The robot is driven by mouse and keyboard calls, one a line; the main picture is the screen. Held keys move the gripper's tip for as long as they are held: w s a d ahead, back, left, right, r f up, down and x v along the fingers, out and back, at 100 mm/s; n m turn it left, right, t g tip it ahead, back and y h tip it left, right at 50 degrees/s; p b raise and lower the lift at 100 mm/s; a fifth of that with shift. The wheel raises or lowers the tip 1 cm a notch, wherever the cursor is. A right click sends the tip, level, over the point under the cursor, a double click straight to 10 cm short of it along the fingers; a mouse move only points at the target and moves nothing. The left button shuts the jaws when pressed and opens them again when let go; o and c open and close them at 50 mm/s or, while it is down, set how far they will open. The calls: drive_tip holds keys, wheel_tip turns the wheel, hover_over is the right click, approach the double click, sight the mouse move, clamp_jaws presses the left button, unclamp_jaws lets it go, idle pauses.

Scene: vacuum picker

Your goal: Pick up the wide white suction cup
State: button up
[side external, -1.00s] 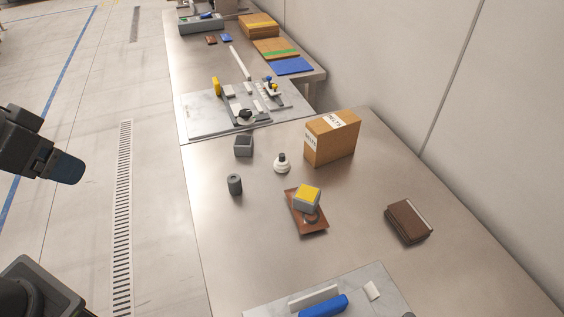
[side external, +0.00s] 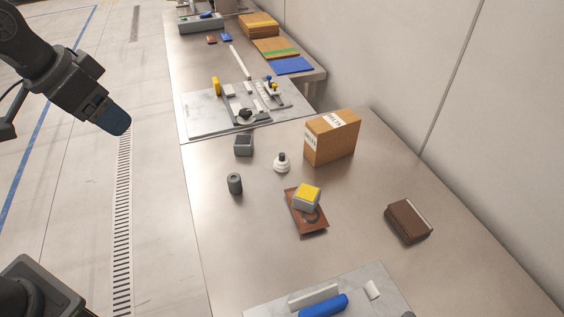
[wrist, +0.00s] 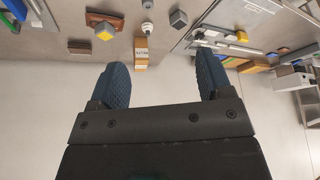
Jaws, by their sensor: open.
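The wide white suction cup (side external: 282,165) stands on the metal table, with a dark fitting on top. It sits in front of the cardboard box, and nothing hides it in the side view. In the wrist view the white cup (wrist: 147,28) shows small near the top, beyond the fingertips. My gripper (side external: 117,121) hangs left of the table, well apart from the cup. In the wrist view my gripper (wrist: 161,72) has its two blue fingers wide apart with nothing between them.
A cardboard box (side external: 332,138) stands right behind the cup. A grey square block (side external: 244,146), a dark cylinder (side external: 235,184) and a yellow-topped grey block (side external: 307,196) on a brown plate (side external: 310,226) are near it. A brown stack (side external: 408,221) lies farther right.

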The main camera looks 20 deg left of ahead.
drive_tip(key=w+d+f+m+h, duration=0.1)
drive_tip(key=w+d+m, duration=0.1)
drive_tip(key=w, duration=0.4)
drive_tip(key=w+d+f+m, duration=0.1)
drive_tip(key=w+d, duration=0.1)
drive_tip(key=w, duration=0.3)
drive_tip(key=m+g+h, duration=0.2)
drive_tip(key=m, duration=0.3)
hover_over(280, 154)
drive_tip(key=s+a, duration=0.3)
wheel_tip(280, 154, down, 15)
drive_tip(key=shift+y, duration=0.3)
drive_tip(key=x, duration=0.7)
drive_tip(key=shift+f, duration=0.3)
drive_tip(key=shift+a+x, duration=0.15)
drive_tip(key=shift+x, duration=1.4)
drive_tip(key=shift+a+x, duration=0.1)
drive_tip(key=shift+x, duration=1.45)
drive_tip(key=c, duration=1)
